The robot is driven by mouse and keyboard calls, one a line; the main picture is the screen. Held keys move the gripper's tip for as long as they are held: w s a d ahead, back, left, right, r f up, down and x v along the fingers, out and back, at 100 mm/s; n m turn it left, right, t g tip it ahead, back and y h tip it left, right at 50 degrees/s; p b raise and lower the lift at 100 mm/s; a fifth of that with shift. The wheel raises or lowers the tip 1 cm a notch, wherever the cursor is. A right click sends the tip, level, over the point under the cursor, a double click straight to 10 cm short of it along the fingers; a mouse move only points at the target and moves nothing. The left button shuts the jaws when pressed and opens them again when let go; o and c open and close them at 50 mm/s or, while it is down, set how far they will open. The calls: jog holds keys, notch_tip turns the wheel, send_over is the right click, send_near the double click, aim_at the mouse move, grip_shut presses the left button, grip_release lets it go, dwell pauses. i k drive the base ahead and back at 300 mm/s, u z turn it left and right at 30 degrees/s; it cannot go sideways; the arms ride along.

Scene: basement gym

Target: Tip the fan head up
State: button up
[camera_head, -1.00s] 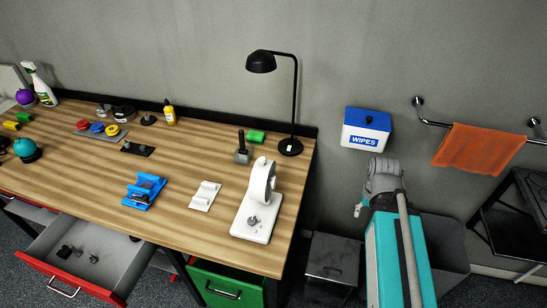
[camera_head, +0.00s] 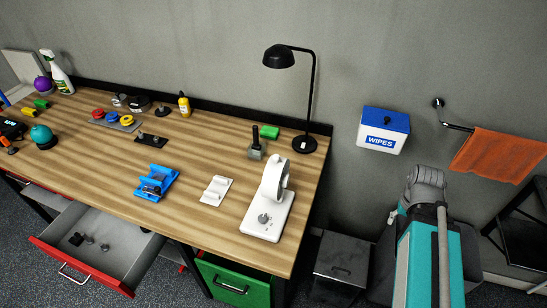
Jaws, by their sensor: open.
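The white desk fan (camera_head: 275,180) stands near the right front corner of the wooden workbench. Its round head is seen nearly edge-on and stands upright above a flat white base (camera_head: 262,230) with a grey knob. What joins the head to the base is hard to make out. My teal and grey arm rises at the lower right, beyond the bench's right edge and apart from the fan. My gripper's fingers do not show.
Left of the fan lie a white cradle (camera_head: 216,190) and a blue holder (camera_head: 156,183). A black lamp (camera_head: 308,95) and a dark upright tool (camera_head: 257,148) stand behind it. An open red drawer (camera_head: 85,265) juts out at the lower left. Wipes box (camera_head: 385,130) and orange towel (camera_head: 497,155) are on the wall.

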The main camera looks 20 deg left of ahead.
aim_at(276, 176)
jog(key=k, duration=1.7)
jog(key=u, duration=0.7)
jog(key=i, duration=1)
